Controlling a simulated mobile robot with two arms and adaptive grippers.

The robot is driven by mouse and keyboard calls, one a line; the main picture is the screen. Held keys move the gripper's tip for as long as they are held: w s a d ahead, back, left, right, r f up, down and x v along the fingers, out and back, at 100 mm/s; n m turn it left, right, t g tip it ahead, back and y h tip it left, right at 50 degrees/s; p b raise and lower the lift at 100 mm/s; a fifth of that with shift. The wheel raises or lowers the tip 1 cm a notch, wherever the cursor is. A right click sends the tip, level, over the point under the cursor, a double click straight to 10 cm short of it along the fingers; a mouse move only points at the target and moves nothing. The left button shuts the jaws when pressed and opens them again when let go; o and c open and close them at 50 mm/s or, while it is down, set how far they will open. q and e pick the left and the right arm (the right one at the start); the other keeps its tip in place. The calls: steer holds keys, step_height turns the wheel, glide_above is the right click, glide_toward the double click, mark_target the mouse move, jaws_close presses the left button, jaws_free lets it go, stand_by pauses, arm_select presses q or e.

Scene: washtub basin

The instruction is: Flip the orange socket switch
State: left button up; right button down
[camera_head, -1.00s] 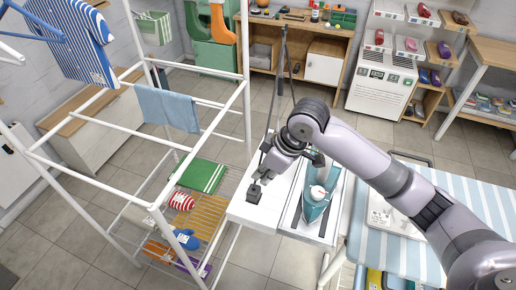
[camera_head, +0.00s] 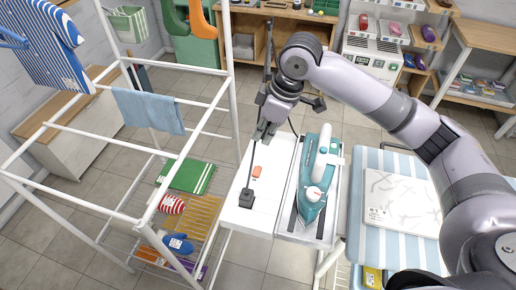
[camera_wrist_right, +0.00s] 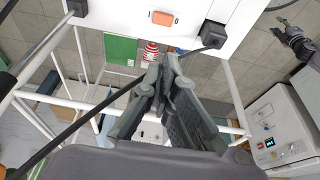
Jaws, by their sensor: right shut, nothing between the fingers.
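The orange switch (camera_head: 257,172) is a small block on the white panel (camera_head: 268,210) beside the iron. It also shows near the top of the right wrist view (camera_wrist_right: 162,18). Which way it is tipped I cannot tell. My right gripper (camera_head: 265,134) is shut and empty, just behind the switch and apart from it; its fingertips (camera_wrist_right: 168,62) meet in the wrist view. A black plug (camera_head: 240,199) with a cable sits on the panel in front of the switch. At the right edge of the wrist view is what looks like my left gripper (camera_wrist_right: 298,42), too small to read.
A teal iron (camera_head: 318,178) stands on the tray right of the switch. A dark cable runs past my right gripper. A white drying rack (camera_head: 160,180) is close on the left. A striped ironing board (camera_head: 390,255) with a folded white cloth (camera_head: 395,200) lies to the right.

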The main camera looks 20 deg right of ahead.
steer(key=p, duration=0.2)
glide_toward(257, 172)
steer(key=a+f, duration=0.1)
steer(key=w+a+f, duration=0.1)
steer(key=f, duration=0.1)
steer(key=w+a+f, duration=0.1)
steer(key=f, duration=0.1)
steer(key=shift+w, duration=0.2)
steer(key=shift+f, duration=0.6)
steer(key=shift+s+a+f+p, duration=0.1)
steer(key=shift+s+p, duration=0.05)
steer(key=shift+p, duration=0.5)
steer(key=shift+f, duration=0.1)
steer(key=shift+w+d, duration=0.45)
steer(key=shift+w, duration=0.3)
